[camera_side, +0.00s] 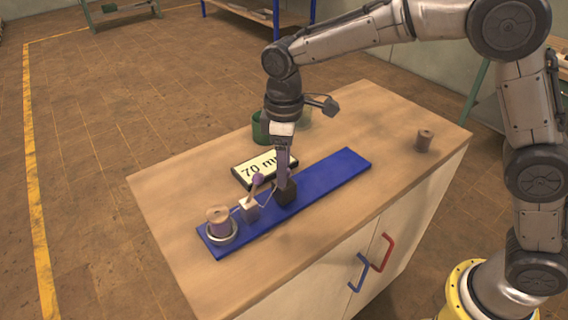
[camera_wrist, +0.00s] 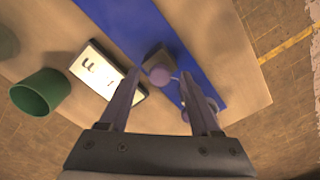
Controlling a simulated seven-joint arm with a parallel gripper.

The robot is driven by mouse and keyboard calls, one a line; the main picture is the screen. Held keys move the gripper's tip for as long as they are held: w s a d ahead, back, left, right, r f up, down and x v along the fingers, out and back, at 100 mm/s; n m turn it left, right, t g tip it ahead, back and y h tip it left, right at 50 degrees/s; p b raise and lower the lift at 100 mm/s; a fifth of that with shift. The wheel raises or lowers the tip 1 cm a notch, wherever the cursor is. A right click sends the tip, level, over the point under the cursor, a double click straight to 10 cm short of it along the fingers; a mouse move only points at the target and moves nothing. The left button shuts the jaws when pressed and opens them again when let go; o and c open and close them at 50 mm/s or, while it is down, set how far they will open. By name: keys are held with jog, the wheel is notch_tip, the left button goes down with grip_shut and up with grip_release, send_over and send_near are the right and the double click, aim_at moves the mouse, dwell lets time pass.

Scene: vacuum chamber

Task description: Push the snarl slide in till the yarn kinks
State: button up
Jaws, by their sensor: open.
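A dark block (camera_side: 286,192), which looks like the snarl slide, sits on the long blue board (camera_side: 335,172). My gripper (camera_side: 283,182) points down right at this block, with open jaws. In the wrist view the dark block (camera_wrist: 159,57) shows between and beyond the fingertips (camera_wrist: 162,74), and a purple ball (camera_wrist: 158,76) appears between the fingers. In the side view the purple ball (camera_side: 257,179) tops a stalk near a small pale block (camera_side: 249,209). I cannot trace the yarn clearly or tell whether the fingers touch the dark block.
A sign reading "70 m...", partly hidden (camera_side: 262,168), lies behind the board. A green cup (camera_side: 261,128) stands behind my gripper. A brown spool (camera_side: 424,141) stands at the right of the wooden bench top (camera_side: 165,190). The board's right end is clear.

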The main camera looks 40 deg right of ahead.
jog(key=shift+f, duration=0.1)
grip_shut()
dwell(0.3)
dwell(1.1)
